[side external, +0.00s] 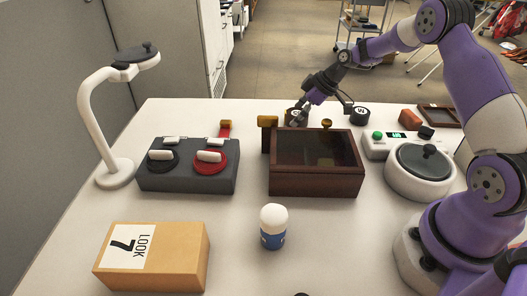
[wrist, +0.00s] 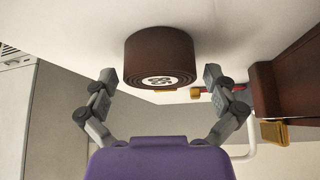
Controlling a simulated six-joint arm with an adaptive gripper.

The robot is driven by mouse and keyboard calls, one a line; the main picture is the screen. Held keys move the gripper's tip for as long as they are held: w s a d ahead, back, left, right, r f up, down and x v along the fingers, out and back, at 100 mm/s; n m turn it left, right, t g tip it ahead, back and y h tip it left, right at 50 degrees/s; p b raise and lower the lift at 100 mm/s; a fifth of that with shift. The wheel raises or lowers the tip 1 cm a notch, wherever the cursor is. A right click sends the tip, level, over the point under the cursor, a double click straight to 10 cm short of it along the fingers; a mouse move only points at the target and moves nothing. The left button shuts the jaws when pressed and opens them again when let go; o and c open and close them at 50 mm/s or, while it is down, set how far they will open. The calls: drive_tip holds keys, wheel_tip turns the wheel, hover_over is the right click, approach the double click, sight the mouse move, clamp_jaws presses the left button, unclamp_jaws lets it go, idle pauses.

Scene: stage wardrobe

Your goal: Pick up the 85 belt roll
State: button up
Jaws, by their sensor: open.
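The 85 belt roll (wrist: 160,55) is a dark brown coil standing on the white table, with a white label reading 85, upside down in the wrist view. My gripper (wrist: 160,76) is open, with a finger on each side of the roll's near end and visible gaps between. Nothing is held. In the side external view my gripper (side external: 322,101) is behind the wooden box, low over the table. A dark roll (side external: 294,118) sits by its left finger, partly hidden by the box; I cannot read its label.
The glass-topped wooden box (side external: 316,181) with a gold knob stands in front of my gripper. Another dark roll (side external: 360,116) is to the right. A white device with a green knob (side external: 375,147) stands further right. A red strap (side external: 225,131) lies to the left.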

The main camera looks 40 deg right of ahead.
drive_tip(key=shift+f, duration=0.1)
drive_tip(key=c, duration=1.1)
drive_tip(key=shift+c, duration=0.2)
